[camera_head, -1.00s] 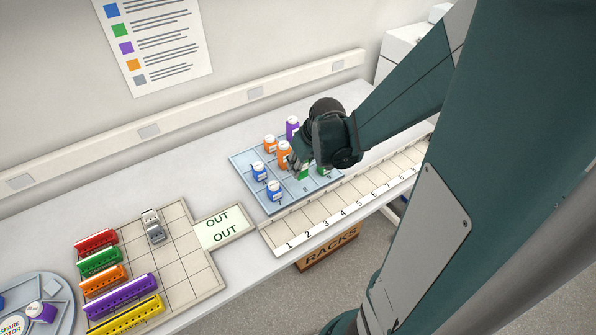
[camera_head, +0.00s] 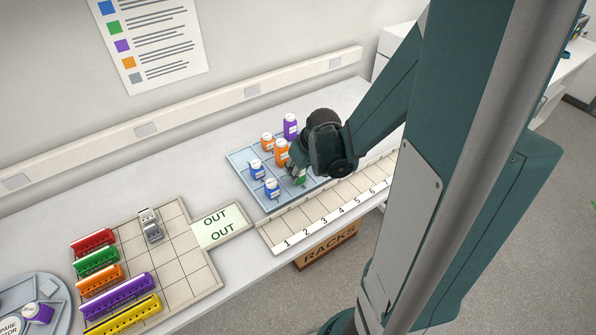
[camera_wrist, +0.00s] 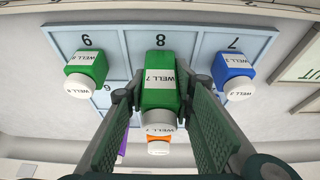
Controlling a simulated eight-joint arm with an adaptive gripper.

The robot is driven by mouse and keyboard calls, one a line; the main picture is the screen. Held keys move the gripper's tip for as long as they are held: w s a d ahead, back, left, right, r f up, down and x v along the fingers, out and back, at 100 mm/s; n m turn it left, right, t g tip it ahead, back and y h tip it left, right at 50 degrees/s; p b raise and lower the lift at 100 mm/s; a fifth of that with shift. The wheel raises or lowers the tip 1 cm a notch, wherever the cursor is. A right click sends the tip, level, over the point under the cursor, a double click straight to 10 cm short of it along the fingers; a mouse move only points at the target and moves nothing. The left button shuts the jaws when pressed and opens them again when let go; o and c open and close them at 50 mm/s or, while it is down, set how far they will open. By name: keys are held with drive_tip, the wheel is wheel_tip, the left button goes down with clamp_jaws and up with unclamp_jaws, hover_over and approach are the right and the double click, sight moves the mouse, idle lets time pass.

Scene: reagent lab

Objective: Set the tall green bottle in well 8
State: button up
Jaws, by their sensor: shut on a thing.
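A second green bottle (camera_wrist: 86,73) stands by mark 9.
A blue bottle (camera_wrist: 234,74) stands by mark 7, close to the held bottle's row. Another blue (camera_head: 255,169), two orange (camera_head: 281,152) and a purple bottle (camera_head: 290,127) stand on the tray. A numbered strip (camera_head: 325,227) runs along the table front. Coloured racks (camera_head: 118,292) lie left.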

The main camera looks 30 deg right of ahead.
drive_tip(key=shift+f, duration=0.2)
drive_tip(key=o, duration=0.9)
drive_tip(key=shift+r, duration=0.25)
drive_tip(key=p+v, duration=0.2)
drive_tip(key=v, duration=1)
drive_tip(key=shift+a, duration=0.1)
idle(0.7)
drive_tip(key=s+a+r+t, duration=0.1)
drive_tip(key=s+a+r, duration=0.3)
drive_tip(key=a, duration=0.5)
drive_tip(key=s+a+r+t, duration=0.1)
drive_tip(key=s+a+r, duration=0.4)
drive_tip(key=a+r, duration=0.3)
drive_tip(key=shift+a+t, duration=0.4)
drive_tip(key=shift+a, duration=0.5)
